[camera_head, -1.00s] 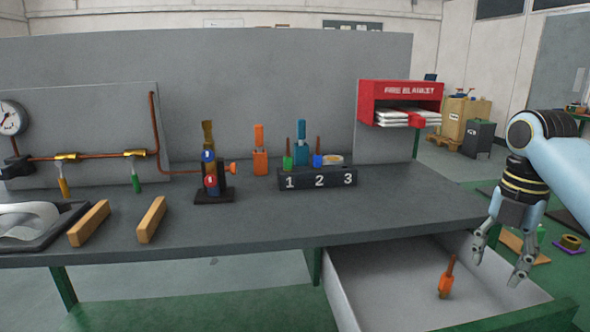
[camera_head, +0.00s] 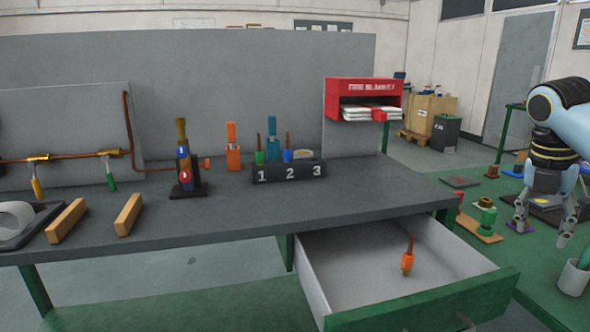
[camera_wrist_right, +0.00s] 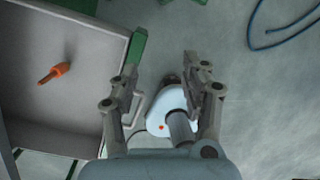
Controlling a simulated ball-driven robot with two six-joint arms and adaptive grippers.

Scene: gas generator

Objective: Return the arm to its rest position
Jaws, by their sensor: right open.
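My right gripper (camera_head: 543,232) hangs at the right side of the head view, right of the open drawer, with its fingers pointing down. It is open and empty. In the right wrist view its two fingers (camera_wrist_right: 170,90) stand apart, with a light blue and grey part of my own body between and below them. My left gripper is in neither view.
The open drawer (camera_head: 350,285) juts from the grey workbench (camera_head: 220,217) and holds an orange-handled tool (camera_head: 408,259). The bench carries a numbered block (camera_head: 289,173) and a red fire blanket box (camera_head: 364,90). A pot (camera_head: 574,279) stands at the right edge.

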